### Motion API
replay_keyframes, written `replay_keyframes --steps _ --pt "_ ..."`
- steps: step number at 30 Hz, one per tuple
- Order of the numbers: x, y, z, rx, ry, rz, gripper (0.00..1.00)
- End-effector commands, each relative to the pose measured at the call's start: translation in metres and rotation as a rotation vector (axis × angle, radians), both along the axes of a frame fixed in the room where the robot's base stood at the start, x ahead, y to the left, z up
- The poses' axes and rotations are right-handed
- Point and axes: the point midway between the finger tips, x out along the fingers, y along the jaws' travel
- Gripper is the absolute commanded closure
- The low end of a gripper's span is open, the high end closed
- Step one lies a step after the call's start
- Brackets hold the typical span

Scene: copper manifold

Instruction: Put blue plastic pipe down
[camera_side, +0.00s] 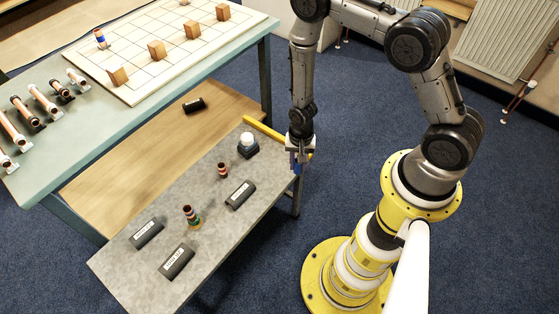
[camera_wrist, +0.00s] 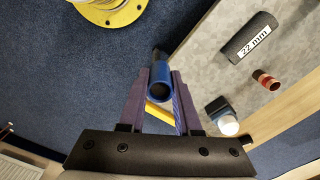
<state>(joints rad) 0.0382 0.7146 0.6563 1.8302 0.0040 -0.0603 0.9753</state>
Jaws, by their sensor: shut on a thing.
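The blue plastic pipe (camera_wrist: 160,82) is held between the two purple fingers of my gripper (camera_wrist: 160,95) in the wrist view, with its open end towards the camera. In the side view my gripper (camera_side: 297,160) points down just off the right end of the grey bench (camera_side: 210,212). Only a small bit of the blue pipe (camera_side: 297,169) shows there, largely hidden by the fingers. In the wrist view the pipe is over blue floor, left of the bench edge.
A yellow bar (camera_side: 262,131) lies along the bench's end, close to my gripper. The bench carries a white-topped dark block (camera_side: 247,146), a small copper fitting (camera_side: 222,170), a ringed copper piece (camera_side: 191,216) and black labelled blocks (camera_side: 240,195). Bare bench lies between them.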

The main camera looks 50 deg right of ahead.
Motion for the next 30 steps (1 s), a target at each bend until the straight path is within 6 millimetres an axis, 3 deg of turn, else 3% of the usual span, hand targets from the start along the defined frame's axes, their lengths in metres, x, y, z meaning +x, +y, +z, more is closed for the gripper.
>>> replay_keyframes --steps 1,4,11,23,30 --pt "-0.002 -0.014 0.000 0.000 0.000 -0.045 1.00" --pt "-0.004 -0.033 0.001 0.000 0.001 -0.106 1.00" --pt "0.002 -0.052 -0.003 0.000 0.000 -0.161 1.00" --pt "0.085 -0.068 -0.042 0.000 -0.001 -0.160 1.00" --pt "0.113 -0.073 -0.079 0.000 0.001 -0.160 1.00"
